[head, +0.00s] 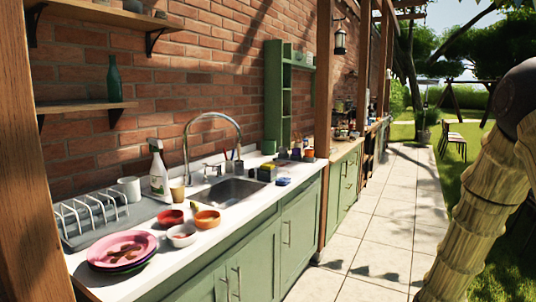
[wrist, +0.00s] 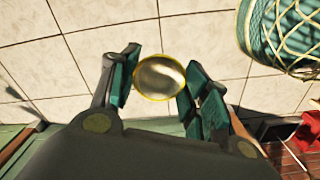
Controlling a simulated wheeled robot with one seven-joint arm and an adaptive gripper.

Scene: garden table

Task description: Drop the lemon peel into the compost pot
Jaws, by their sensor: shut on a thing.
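My gripper (wrist: 158,80) shows in the wrist view, above the pale tiled floor. Its teal finger pads are closed on the lemon peel (wrist: 160,77), a round piece with a yellow rim and a pale, shaded hollow. The peel is held between the fingertips, clear of other things. The gripper and the peel do not show in the head view. I cannot pick out the compost pot for certain. A teal round container with cream netting (wrist: 284,32) stands at the upper right of the wrist view, apart from the gripper.
The tiled path (head: 375,215) is largely clear. A red object (wrist: 309,135) lies at the wrist view's right edge.

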